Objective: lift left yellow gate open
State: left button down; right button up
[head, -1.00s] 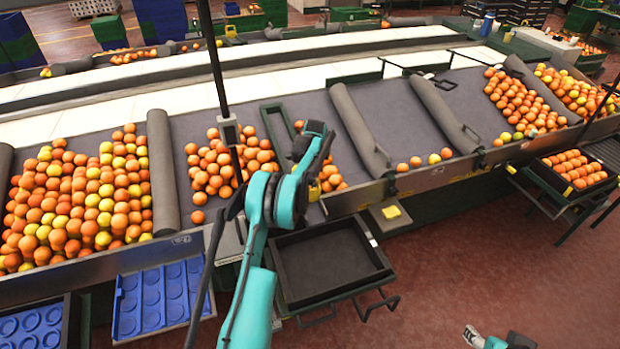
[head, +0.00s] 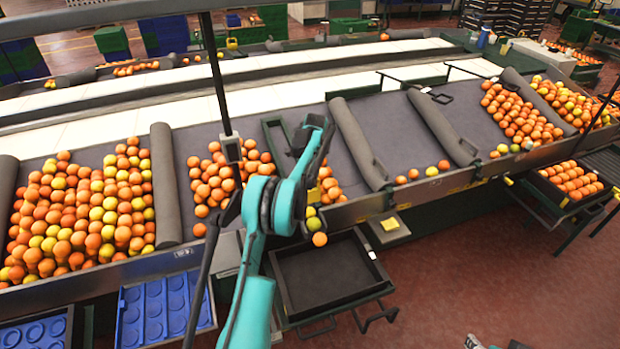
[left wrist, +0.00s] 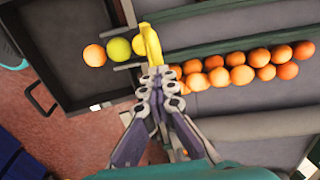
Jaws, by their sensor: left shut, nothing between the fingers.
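The yellow gate (left wrist: 151,42) stands at the mouth of the fruit lane in the left wrist view, just beyond my left fingertips. My left gripper (left wrist: 158,77) is shut with nothing between its fingers. Its tips are at the gate's lower end; whether they touch it I cannot tell. A yellow-green fruit (left wrist: 119,49) and an orange (left wrist: 94,55) are on the tray side of the gate. Both also show in the head view, at the bench edge. My arm mostly hides the gate there. A small part of my right gripper (head: 475,342) shows at the bottom edge.
An empty black tray (head: 362,246) stands below the lane's mouth. More oranges (left wrist: 238,75) lie in the lane behind the gate. A grey roller divider (head: 355,140) lies right of my arm. Blue moulded trays (head: 160,310) sit at lower left.

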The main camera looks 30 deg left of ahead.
pick_arm(q)
jog(key=c, duration=1.6)
grip_release()
jog(key=shift+w+a+f, duration=0.15)
jog(key=shift+f, duration=0.1)
jog(key=shift+r, duration=0.15)
jog(key=v, duration=1.2)
